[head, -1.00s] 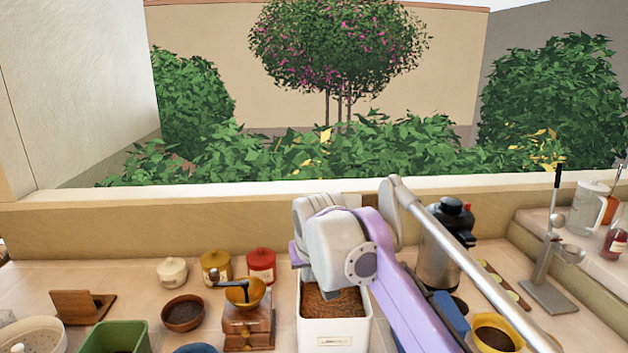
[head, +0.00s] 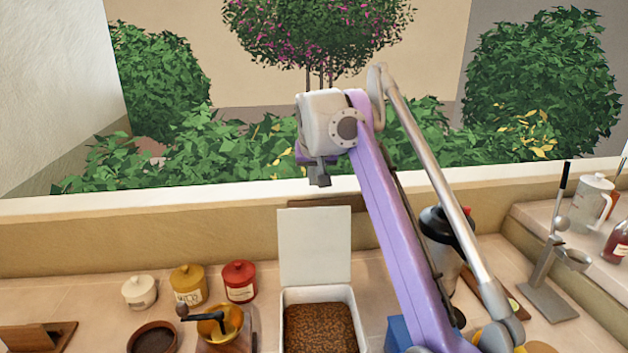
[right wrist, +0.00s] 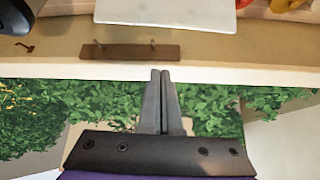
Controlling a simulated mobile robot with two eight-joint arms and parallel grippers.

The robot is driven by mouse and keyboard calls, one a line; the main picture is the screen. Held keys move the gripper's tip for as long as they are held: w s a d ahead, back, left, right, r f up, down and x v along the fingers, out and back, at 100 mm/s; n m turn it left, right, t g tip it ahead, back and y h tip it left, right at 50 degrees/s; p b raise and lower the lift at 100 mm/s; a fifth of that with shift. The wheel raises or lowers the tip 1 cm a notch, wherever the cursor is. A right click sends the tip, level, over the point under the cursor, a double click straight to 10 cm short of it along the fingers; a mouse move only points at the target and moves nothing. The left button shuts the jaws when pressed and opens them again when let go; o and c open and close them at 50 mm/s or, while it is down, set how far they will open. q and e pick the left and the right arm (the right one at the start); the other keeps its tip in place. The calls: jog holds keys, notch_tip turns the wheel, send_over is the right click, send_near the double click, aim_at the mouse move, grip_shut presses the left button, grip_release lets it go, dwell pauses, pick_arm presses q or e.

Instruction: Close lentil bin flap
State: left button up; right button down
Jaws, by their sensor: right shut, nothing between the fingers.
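The lentil bin (head: 320,294) is a white box filled with brown lentils, at the bottom middle of the head view. Its white flap (head: 315,246) stands open, upright at the bin's back edge. The flap also shows at the top of the right wrist view (right wrist: 165,14). My right gripper (head: 319,182) is above and behind the flap, in front of the window greenery, apart from the flap. Its fingers (right wrist: 160,72) are shut together and empty in the right wrist view. My left gripper is not in view.
A grinder with a yellow bowl (head: 222,322) stands just left of the bin. Red (head: 239,281), yellow (head: 188,285) and white (head: 139,292) jars stand behind it. A dark kettle-like vessel (head: 447,236) is to the right, partly hidden by my arm. A brown wall strip (right wrist: 130,52) lies behind the flap.

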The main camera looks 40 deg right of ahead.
jog(key=x, duration=0.8)
jog(key=s+a, duration=0.1)
jog(key=s+a+b, duration=0.1)
jog(key=s, duration=0.1)
jog(key=shift+s+a+f, duration=0.2)
jog(key=shift+s, duration=0.05)
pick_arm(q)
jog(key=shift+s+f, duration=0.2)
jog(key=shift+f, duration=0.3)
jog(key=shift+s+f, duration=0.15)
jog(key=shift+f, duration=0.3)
pick_arm(e)
jog(key=shift+f, duration=0.1)
jog(key=shift+d, duration=0.1)
